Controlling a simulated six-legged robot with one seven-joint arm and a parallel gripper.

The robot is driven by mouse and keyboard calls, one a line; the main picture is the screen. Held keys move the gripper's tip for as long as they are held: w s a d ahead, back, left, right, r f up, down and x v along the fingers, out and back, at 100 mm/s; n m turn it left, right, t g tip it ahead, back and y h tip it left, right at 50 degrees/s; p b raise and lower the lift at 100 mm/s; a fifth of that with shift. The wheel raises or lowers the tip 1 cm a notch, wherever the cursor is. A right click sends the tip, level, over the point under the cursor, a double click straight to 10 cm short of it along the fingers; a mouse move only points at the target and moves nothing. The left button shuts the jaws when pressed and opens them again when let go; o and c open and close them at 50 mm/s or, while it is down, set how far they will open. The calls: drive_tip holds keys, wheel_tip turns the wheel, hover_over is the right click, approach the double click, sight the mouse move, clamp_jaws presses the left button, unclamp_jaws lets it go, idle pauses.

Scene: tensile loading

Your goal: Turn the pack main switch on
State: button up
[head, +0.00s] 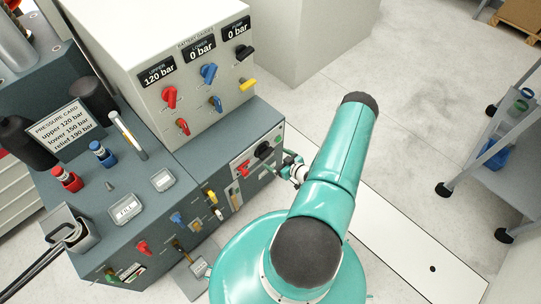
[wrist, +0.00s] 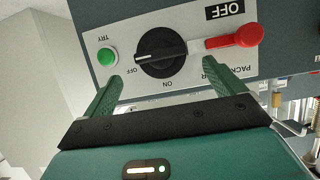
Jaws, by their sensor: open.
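The pack main switch (wrist: 162,55) is a black round rotary knob on a light plate, printed upside down in the wrist view. The white line on its handle points left, toward the small OFF mark; the ON mark is below the knob. In the head view the switch (head: 264,149) is on the front of the grey-blue cabinet. My gripper (wrist: 163,70) is open, its green fingers on either side of the knob's lower part, with nothing held between them. I cannot tell whether either finger touches the knob. In the head view my gripper (head: 290,167) is partly hidden by my arm.
A red lever (wrist: 235,39) is right of the knob, close to the right finger. A green TRY button (wrist: 106,57) is at the left. The valve panel (head: 200,70) rises above the cabinet (head: 190,150). A cart (head: 500,150) stands at the right; floor between is clear.

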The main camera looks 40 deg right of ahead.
sight(269, 155)
drive_tip(key=x, duration=0.5)
drive_tip(key=c, duration=1)
